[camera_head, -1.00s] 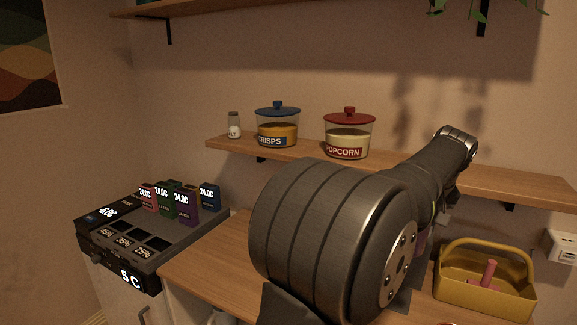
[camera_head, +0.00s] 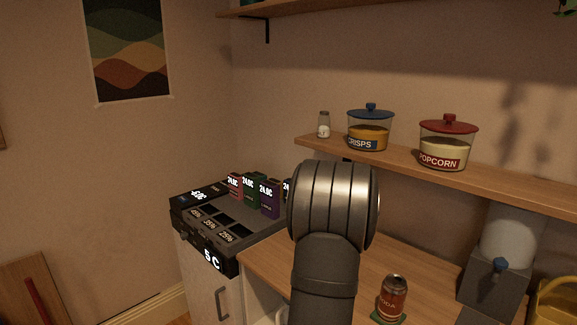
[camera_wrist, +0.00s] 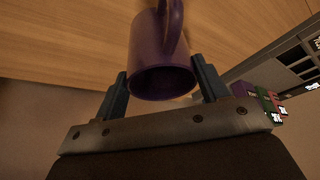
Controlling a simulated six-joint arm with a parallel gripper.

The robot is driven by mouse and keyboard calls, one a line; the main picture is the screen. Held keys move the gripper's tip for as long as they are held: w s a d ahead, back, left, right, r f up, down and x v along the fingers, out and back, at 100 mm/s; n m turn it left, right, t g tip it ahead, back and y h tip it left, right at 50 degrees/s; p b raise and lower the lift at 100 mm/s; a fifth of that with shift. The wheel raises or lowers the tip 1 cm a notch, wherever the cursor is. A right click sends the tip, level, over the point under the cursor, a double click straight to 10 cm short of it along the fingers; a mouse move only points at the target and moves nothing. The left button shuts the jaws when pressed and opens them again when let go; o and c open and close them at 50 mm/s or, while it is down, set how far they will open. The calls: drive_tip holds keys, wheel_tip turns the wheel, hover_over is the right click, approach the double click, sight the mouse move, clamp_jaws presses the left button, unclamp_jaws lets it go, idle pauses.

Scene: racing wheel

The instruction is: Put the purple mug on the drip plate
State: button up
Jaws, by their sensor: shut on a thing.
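The purple mug (camera_wrist: 150,50) shows in the wrist view between the two dark fingers of my gripper (camera_wrist: 160,66). The gripper is shut on it. The mug's dark round end faces the wrist camera, and its handle (camera_wrist: 174,22) is at the top of the picture. Wood surface lies behind the mug; its height above that surface cannot be told. In the head view my arm hides the gripper and the mug. A drip plate cannot be made out; a grey dispenser (camera_head: 494,284) with a blue tap stands at the right, its lower part cut off by the picture edge.
A soda can (camera_head: 393,297) stands on a green coaster (camera_head: 376,318) on the counter (camera_head: 370,262), left of the dispenser. A yellow basket (camera_head: 556,305) is at the right edge. A shelf (camera_head: 480,185) with jars is above. A dark appliance (camera_head: 190,228) with small boxes is left.

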drive_tip(key=w+a+f, duration=0.2)
drive_tip(key=a+f, duration=0.1)
drive_tip(key=a, duration=0.4)
drive_tip(key=shift+a+f, duration=0.3)
drive_tip(key=s+d+r, duration=0.4)
drive_tip(key=d, duration=0.4)
drive_tip(key=s+d+r, duration=0.4)
drive_tip(key=d, duration=0.4)
drive_tip(key=s+d+r, duration=0.4)
drive_tip(key=s+d, duration=0.1)
drive_tip(key=d, duration=0.3)
drive_tip(key=s+d+f+m+h, duration=0.2)
drive_tip(key=s+d+m, duration=0.2)
drive_tip(key=s+d, duration=0.75)
drive_tip(key=w+a+f, duration=0.4)
drive_tip(key=w+f, duration=0.5)
drive_tip(key=f, duration=0.2)
drive_tip(key=shift+w+a+f, duration=0.15)
drive_tip(key=shift+w+a, duration=0.2)
drive_tip(key=shift+w, duration=0.05)
drive_tip(key=shift+f, duration=0.1)
